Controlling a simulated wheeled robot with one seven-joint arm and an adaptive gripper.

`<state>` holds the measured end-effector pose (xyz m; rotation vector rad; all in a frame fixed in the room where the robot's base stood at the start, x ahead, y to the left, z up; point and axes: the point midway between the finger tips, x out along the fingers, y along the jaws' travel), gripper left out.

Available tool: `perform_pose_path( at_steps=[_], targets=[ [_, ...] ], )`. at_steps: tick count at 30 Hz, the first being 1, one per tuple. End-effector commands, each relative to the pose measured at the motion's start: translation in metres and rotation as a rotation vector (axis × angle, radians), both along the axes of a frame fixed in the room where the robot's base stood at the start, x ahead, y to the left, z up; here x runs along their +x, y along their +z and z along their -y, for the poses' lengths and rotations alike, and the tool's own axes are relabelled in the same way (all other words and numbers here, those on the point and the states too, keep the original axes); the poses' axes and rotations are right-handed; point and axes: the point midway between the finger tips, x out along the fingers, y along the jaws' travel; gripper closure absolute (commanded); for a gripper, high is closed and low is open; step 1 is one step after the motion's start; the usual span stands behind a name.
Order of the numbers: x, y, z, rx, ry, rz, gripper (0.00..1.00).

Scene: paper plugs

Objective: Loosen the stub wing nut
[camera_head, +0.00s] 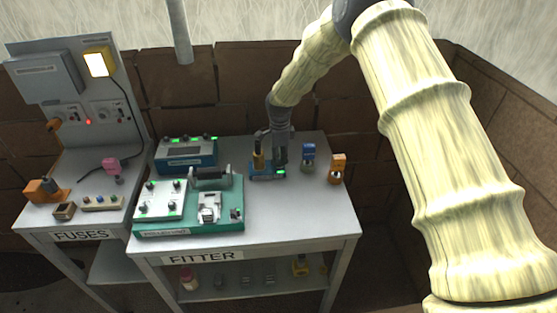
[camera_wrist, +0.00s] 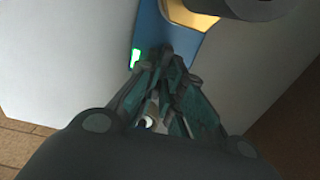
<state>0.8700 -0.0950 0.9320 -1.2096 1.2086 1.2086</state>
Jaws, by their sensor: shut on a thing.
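My gripper (camera_head: 281,160) points down at the right part of a small blue stand (camera_head: 256,177) on the FITTER table. In the wrist view its fingers (camera_wrist: 168,60) are drawn together over the stand, which shows there as a blue strip (camera_wrist: 148,30) with a lit green lamp (camera_wrist: 135,58). The fingers are shut on a small part at the stand, taken as the stub wing nut; they hide most of it. A yellow and black post (camera_head: 259,157) stands on the blue stand just left of my gripper.
The FITTER table (camera_head: 290,225) holds a green board (camera_head: 190,233) with fixtures at left and a blue box (camera_head: 187,155) behind it. A blue padlock-like piece (camera_head: 308,155) and an orange one (camera_head: 337,170) stand right of my gripper. The front right tabletop is clear.

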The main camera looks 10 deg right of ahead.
Motion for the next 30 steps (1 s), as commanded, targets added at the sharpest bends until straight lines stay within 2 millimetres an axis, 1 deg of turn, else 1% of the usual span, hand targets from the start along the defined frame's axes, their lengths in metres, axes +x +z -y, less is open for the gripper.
perform_pose_path(
  at_steps=[5, 8, 30],
  targets=[
    [0.0, 0.0001, 0.0001, 0.0, 0.01, 0.0, 1.0],
    [0.0001, 0.0003, 0.0001, 0.0, 0.066, 0.0, 1.0],
    [0.0, 0.0003, 0.0001, 0.0, 0.774, 0.0, 1.0]
  ],
)
